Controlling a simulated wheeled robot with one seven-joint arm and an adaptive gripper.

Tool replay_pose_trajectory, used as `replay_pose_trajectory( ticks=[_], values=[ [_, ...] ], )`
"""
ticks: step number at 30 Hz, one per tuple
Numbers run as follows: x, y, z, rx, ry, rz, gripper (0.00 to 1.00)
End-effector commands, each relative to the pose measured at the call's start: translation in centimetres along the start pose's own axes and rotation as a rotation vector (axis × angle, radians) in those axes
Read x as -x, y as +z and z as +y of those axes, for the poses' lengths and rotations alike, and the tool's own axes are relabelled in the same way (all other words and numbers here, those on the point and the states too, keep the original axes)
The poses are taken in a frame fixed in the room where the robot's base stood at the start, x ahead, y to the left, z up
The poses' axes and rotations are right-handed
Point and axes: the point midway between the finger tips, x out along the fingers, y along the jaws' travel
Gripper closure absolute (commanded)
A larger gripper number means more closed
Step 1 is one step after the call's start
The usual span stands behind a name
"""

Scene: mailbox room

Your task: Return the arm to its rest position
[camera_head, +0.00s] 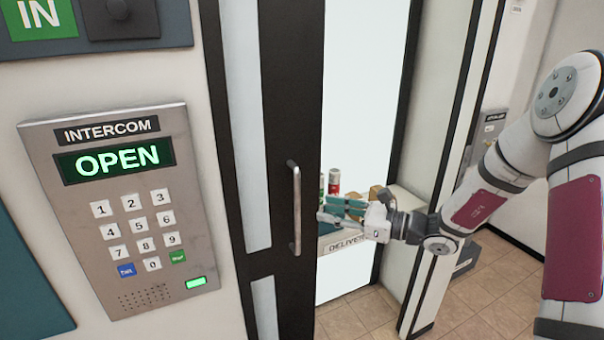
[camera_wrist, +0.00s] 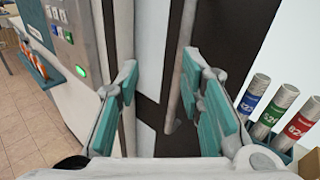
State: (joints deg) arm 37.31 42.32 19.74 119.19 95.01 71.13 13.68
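My gripper (camera_head: 330,209) is at the end of my outstretched arm, just right of the dark-framed door (camera_head: 232,120) and its vertical metal handle (camera_head: 294,208). In the wrist view my gripper (camera_wrist: 160,85) is open: two teal-padded fingers stand apart with nothing held between them. The handle also shows in the wrist view (camera_wrist: 172,110), beyond the gap and partly hidden by the right finger. I cannot tell whether any finger touches it. My arm (camera_head: 500,170) reaches in from the right side.
An intercom panel (camera_head: 119,283) reading OPEN, with a keypad, is on the left wall. A tray marked DELIVERY (camera_head: 345,247) with cylinders (camera_head: 334,181) is behind my gripper; blue, green and red-labelled cylinders (camera_wrist: 300,120) stand close to the right finger.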

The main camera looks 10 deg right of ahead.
Motion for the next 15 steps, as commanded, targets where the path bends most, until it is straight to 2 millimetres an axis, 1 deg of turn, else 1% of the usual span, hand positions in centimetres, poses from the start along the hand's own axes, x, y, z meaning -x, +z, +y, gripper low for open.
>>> replay_pose_trajectory(
  ticks=[1, 2, 3, 6, 8, 9, 12, 15],
  values=[
    [-0.5, 1.2, 1.6, 0.059, 0.056, 0.029, 0.65],
    [-0.6, 1.7, 2.6, 0.097, 0.094, 0.051, 0.65],
    [-0.8, 2.5, 4.0, 0.155, 0.147, 0.083, 0.65],
    [-0.7, 4.1, 7.9, 0.309, 0.287, 0.167, 0.65],
    [-0.3, 4.9, 10.1, 0.401, 0.367, 0.216, 0.65],
    [0.0, 5.3, 11.4, 0.463, 0.417, 0.249, 0.65],
    [1.3, 6.3, 14.5, 0.621, 0.54, 0.33, 0.65],
    [2.9, 7.0, 17.1, 0.78, 0.654, 0.409, 0.65]
  ],
)
